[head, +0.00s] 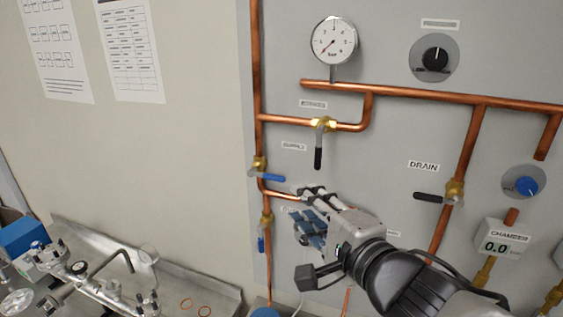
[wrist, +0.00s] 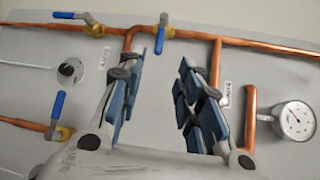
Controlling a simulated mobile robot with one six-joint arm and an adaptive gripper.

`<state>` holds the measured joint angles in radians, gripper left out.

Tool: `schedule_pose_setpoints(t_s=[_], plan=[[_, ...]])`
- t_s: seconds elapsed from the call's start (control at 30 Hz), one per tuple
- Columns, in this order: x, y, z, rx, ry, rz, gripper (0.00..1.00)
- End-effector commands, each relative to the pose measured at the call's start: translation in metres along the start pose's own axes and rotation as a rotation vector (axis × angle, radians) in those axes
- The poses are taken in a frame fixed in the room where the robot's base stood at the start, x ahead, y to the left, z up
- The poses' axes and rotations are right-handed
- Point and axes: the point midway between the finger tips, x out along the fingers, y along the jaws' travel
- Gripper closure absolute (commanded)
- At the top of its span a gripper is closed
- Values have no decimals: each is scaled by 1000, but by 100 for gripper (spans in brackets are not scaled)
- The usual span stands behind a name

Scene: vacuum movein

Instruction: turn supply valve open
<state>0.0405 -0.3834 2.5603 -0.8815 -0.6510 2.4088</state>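The supply valve (head: 259,163) is a brass valve with a blue lever on the left vertical copper pipe, beside the SUPPLY label (head: 293,146). Its blue lever (head: 272,178) lies roughly horizontal, across the pipe. My gripper (head: 303,208) is just right of and below that lever, pointing at the panel. In the wrist view the supply valve (wrist: 169,32) is at the top, its blue lever seen beyond the gap between my fingers. My gripper (wrist: 160,62) is open with its blue-padded fingers apart, and nothing is held.
Below, another blue-lever valve (head: 261,242) points down along the same pipe. The bypass valve (head: 323,124) has a black lever hanging down. The drain valve (head: 454,190) is to the right, and a pressure gauge (head: 334,40) is above. A bench (head: 180,275) with metal fittings is at lower left.

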Motion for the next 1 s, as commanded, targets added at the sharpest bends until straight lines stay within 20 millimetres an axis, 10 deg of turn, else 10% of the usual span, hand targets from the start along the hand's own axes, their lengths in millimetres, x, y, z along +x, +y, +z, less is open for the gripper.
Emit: schedule_pose_setpoints(t_s=[1.0], plan=[[133,0,-1,-3,4,1,68]])
